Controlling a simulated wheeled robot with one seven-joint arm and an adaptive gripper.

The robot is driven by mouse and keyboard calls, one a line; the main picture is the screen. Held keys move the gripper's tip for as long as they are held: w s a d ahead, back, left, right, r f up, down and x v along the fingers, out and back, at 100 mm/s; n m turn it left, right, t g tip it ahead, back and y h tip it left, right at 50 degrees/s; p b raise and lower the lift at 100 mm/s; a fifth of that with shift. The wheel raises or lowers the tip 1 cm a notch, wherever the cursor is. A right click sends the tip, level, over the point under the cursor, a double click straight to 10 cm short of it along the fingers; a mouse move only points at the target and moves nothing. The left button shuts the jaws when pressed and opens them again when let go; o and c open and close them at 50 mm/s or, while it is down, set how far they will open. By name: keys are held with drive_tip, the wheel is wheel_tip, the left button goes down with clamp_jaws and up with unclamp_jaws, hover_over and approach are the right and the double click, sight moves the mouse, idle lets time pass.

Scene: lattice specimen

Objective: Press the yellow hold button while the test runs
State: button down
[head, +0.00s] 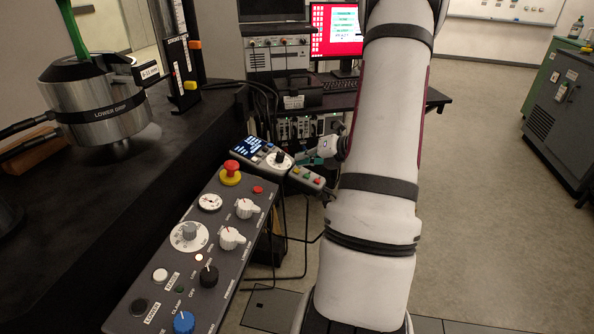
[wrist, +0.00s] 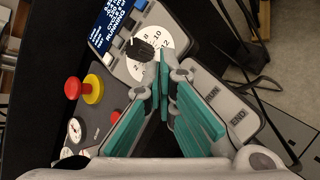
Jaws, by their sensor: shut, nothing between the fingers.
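A small grey button box (head: 301,182) sits beside the handheld controller, with small coloured buttons on top; one near its middle looks yellow (head: 306,175), though it is tiny. In the wrist view the grey box (wrist: 205,82) shows the labels RUN and END, and my fingers cover its buttons. My gripper (wrist: 163,88) is shut and empty, its teal fingertips together over the box's edge near the dial. In the head view my gripper (head: 312,160) is just behind the box. I cannot tell whether the fingertips touch a button.
The controller (head: 248,153) has a lit screen (wrist: 122,18) ending in RUNNING and a white dial (wrist: 146,66). A grey panel (head: 222,200) carries knobs and a red emergency button (head: 231,167) on a yellow base. The lower grip (head: 95,100) stands on the black table at left.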

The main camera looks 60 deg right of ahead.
sight(307, 174)
idle(0.7)
drive_tip(key=shift+w+f, duration=0.1)
drive_tip(key=shift+f, duration=0.3)
drive_tip(key=shift+w+a+f+b, duration=0.1)
drive_tip(key=shift+f+b, duration=0.25)
drive_tip(key=shift+b, duration=0.1)
idle(0.4)
idle(0.4)
drive_tip(key=shift+s+r+p, duration=0.2)
drive_tip(key=shift+r+p, duration=0.55)
drive_tip(key=shift+r, duration=0.05)
drive_tip(key=r+p, duration=0.2)
drive_tip(key=r, duration=0.1)
drive_tip(key=s+r+p, duration=0.1)
drive_tip(key=p, duration=0.1)
drive_tip(key=shift+s+d+r, duration=0.1)
drive_tip(key=shift+d+r, duration=0.2)
drive_tip(key=shift+r, duration=0.1)
